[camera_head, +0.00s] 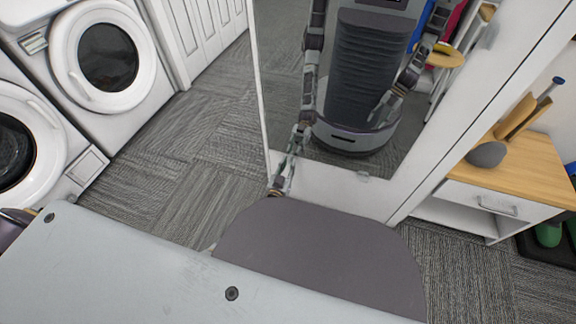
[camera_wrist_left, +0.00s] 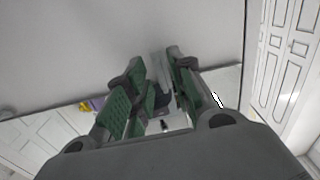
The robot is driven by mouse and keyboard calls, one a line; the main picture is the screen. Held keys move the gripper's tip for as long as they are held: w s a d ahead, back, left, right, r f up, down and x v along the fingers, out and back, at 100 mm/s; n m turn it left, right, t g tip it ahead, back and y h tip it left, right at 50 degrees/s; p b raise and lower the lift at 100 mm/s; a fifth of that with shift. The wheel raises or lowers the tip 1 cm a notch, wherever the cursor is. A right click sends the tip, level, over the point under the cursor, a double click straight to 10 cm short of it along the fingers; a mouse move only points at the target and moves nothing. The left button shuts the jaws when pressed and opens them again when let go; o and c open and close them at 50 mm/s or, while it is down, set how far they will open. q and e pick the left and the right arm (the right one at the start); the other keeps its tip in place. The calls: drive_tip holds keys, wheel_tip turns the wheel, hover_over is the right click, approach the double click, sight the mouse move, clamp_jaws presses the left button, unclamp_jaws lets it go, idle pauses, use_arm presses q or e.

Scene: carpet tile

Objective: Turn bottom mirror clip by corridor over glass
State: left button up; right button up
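The tall mirror (camera_head: 345,165) leans or stands ahead in a white frame, and its glass reflects my own body and arms. My left gripper (camera_head: 284,172) is at the mirror's lower left corner, on the corridor side. In the left wrist view my left gripper (camera_wrist_left: 155,66) has its green-padded fingers around a small light grey piece, seemingly the bottom mirror clip (camera_wrist_left: 158,64). Whether both fingers touch it is unclear. Another small clip (camera_head: 362,175) sits farther right on the bottom edge. My right gripper shows at most as a reflection.
White washing machines (camera_head: 105,60) stand at the left, beside white panelled doors (camera_head: 205,25). A wooden-topped cabinet (camera_head: 520,170) with a grey stone-like object (camera_head: 487,154) stands at the right. Carpet (camera_head: 185,165) lies clear between the machines and the mirror.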

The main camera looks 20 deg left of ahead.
idle(0.3)
use_arm(q)
drive_tip(key=s, duration=1.2)
drive_tip(key=shift+a, duration=0.25)
idle(0.3)
idle(0.7)
